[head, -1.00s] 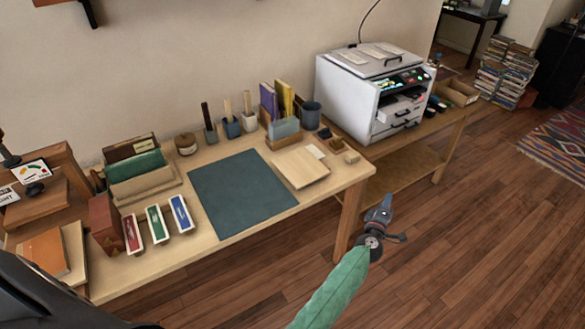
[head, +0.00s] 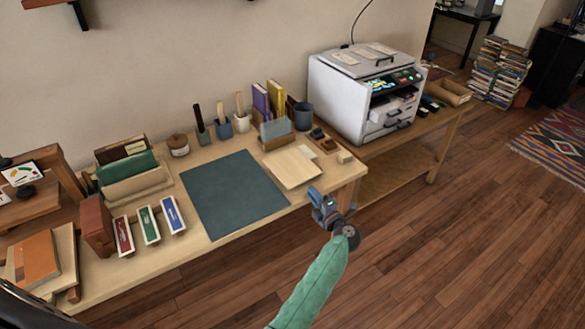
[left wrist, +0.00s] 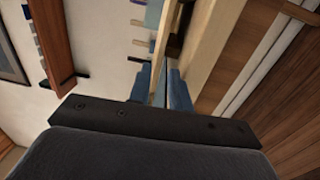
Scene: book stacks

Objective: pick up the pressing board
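The pressing board, a flat pale wooden board (head: 294,167), lies on the desk just right of the dark green mat in the head view. It lies flat, and its front corner is close to the desk's front edge. My left gripper (head: 316,194), on the green-sleeved arm, is in front of the desk edge near the board's front right corner, apart from it. In the left wrist view its two blue fingers (left wrist: 160,78) stand apart with nothing held between them. I cannot clearly make out the board in that view. My right gripper is not in view.
The dark green mat (head: 235,193) is bare. Behind the board stand a book holder (head: 277,133) and a dark cup (head: 303,116). Small blocks (head: 345,157) lie to its right. A white printer-like machine (head: 366,92) stands further right. The floor in front is clear.

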